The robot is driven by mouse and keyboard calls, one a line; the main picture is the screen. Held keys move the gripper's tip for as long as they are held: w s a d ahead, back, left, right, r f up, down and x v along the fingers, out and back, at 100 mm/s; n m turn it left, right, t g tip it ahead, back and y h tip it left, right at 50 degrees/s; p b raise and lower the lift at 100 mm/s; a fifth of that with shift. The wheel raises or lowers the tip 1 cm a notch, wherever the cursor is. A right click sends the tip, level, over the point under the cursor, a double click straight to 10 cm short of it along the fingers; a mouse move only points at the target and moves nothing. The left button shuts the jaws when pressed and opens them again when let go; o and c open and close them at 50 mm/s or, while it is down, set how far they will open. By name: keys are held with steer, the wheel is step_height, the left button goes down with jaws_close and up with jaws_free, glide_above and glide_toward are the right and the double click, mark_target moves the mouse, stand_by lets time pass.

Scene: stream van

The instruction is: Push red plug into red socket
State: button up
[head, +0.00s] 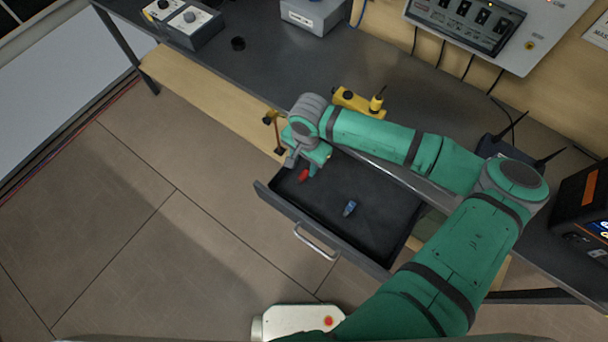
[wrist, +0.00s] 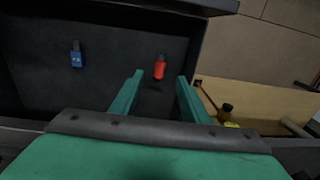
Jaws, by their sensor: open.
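The red plug (head: 303,175) lies in the open dark drawer (head: 326,246), near its left corner. My gripper (head: 297,163) is just above it and open. In the wrist view the red plug (wrist: 160,62) shows ahead of and between the fingertips of my gripper (wrist: 160,79), with nothing held. A blue plug (head: 349,208) lies near the middle of the drawer; it also shows at the left of the wrist view (wrist: 77,56). I cannot pick out a red socket in either view.
The dark workbench (head: 215,62) lies behind, with a yellow device (head: 352,102) near the drawer. A control panel (head: 470,22) is at the upper right. A small stand (head: 275,132) is left of my gripper. The floor at left is clear.

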mark_target(303, 176)
steer(key=f, duration=0.3)
steer(key=shift+w+a+f, duration=0.1)
steer(key=shift+w+f, duration=0.15)
steer(key=shift+f, duration=0.1)
steer(key=shift+a+f, duration=0.15)
steer(key=shift+f, duration=0.05)
steer(key=f, duration=0.3)
steer(key=shift+d+f, duration=0.2)
steer(key=shift+f, duration=0.1)
steer(key=shift+a+f, duration=0.1)
steer(key=shift+f, duration=0.45)
jaws_close()
